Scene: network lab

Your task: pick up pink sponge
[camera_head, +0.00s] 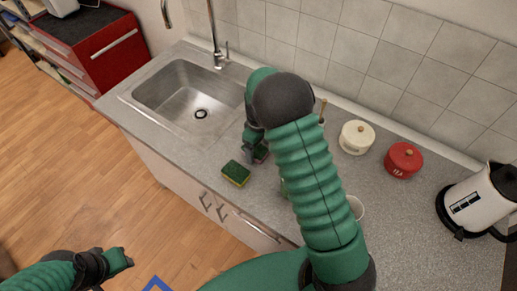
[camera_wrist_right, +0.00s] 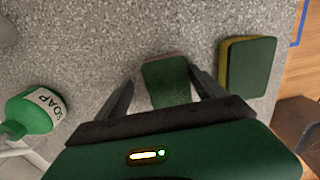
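The pink sponge (camera_wrist_right: 168,80) shows in the right wrist view as a dark green pad with a thin pink edge at its far side. It lies on the counter between the spread fingers of my right gripper (camera_wrist_right: 160,88), with small gaps beside it. In the head view my right arm hides most of the sponge (camera_head: 262,153), and my right gripper (camera_head: 256,150) is low over the counter there. My left gripper (camera_head: 122,259) is at the lower left, above the floor and away from the counter; its opening is unclear.
A yellow-green sponge (camera_head: 236,173) lies close by, near the counter's front edge; it also shows in the wrist view (camera_wrist_right: 250,66). A green soap bottle (camera_wrist_right: 36,112) stands on the other side. The sink (camera_head: 190,100), white pot (camera_head: 356,137), red pot (camera_head: 403,160) and kettle (camera_head: 480,202) surround the area.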

